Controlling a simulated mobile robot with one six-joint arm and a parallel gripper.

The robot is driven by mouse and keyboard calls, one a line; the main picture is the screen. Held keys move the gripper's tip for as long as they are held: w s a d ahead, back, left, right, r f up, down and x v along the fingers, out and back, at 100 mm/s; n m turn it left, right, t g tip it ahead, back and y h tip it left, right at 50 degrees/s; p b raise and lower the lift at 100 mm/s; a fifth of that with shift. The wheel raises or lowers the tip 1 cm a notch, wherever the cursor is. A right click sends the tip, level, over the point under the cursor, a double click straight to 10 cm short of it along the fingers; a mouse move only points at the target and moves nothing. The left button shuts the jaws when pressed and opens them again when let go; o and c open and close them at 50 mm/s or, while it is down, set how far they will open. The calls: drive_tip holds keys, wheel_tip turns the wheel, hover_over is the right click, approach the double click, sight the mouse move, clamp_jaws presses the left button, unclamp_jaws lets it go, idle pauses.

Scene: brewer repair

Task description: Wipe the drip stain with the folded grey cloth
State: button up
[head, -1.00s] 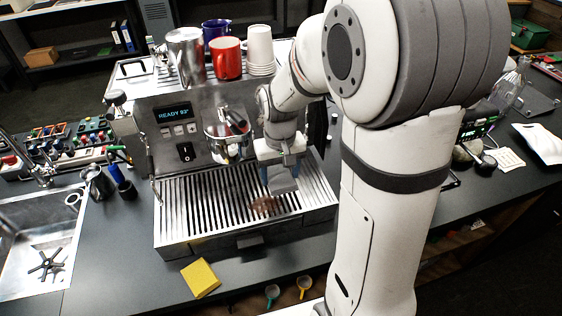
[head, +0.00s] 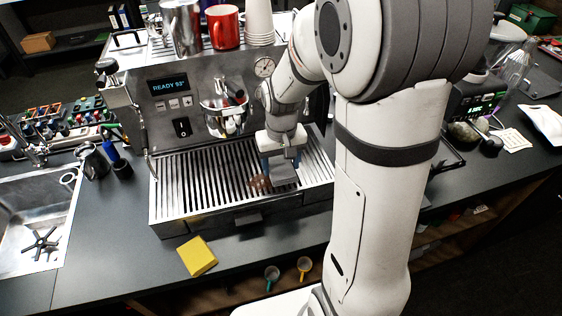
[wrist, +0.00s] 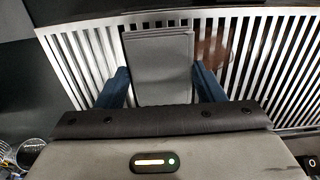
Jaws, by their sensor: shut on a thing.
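My gripper (head: 280,163) points down over the slatted drip tray of the espresso machine. Its blue fingers are shut on the folded grey cloth (head: 284,176), which also shows between the fingers in the wrist view (wrist: 160,68). The brown drip stain (head: 259,184) lies on the tray slats, just left of the cloth in the head view. In the wrist view the stain (wrist: 211,50) is just right of the cloth, partly hidden by the right finger. The cloth is at or just above the slats; I cannot tell whether it touches them.
The drip tray (head: 185,205) sits at the front of the espresso machine (head: 160,118). A red mug (head: 222,27) and paper cups (head: 259,22) stand on top. A yellow sponge (head: 197,256) lies on the counter in front. A sink (head: 35,225) is at the left.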

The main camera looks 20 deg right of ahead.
drive_tip(key=shift+f+b, duration=0.85)
drive_tip(key=shift+f, duration=0.2)
idle(0.4)
